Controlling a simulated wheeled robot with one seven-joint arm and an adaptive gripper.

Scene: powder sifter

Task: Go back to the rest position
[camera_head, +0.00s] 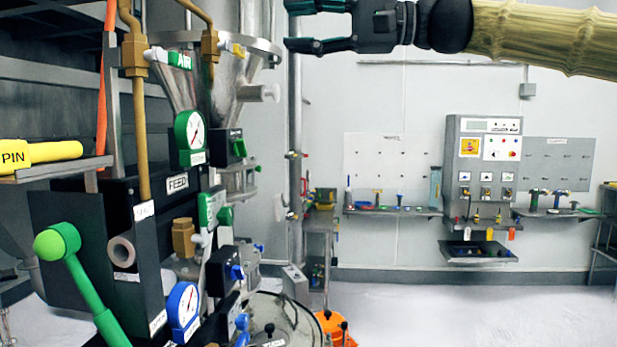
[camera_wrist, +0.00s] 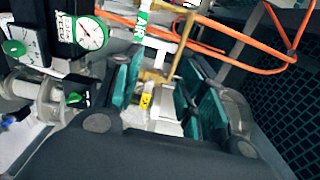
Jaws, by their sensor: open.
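My gripper (camera_head: 290,27) is at the top middle of the head view, level and pointing left, with its two dark, teal-tipped fingers spread apart. Nothing shows between the fingers.
A green-handled lever (camera_head: 75,270), a black FEED panel (camera_head: 177,184), gauges and valves crowd the left. A yellow PIN handle (camera_head: 40,152) lies on a shelf. Orange hoses (camera_wrist: 235,38) run across the wrist view. The floor (camera_head: 480,310) at right is clear before a wall control panel (camera_head: 484,165).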

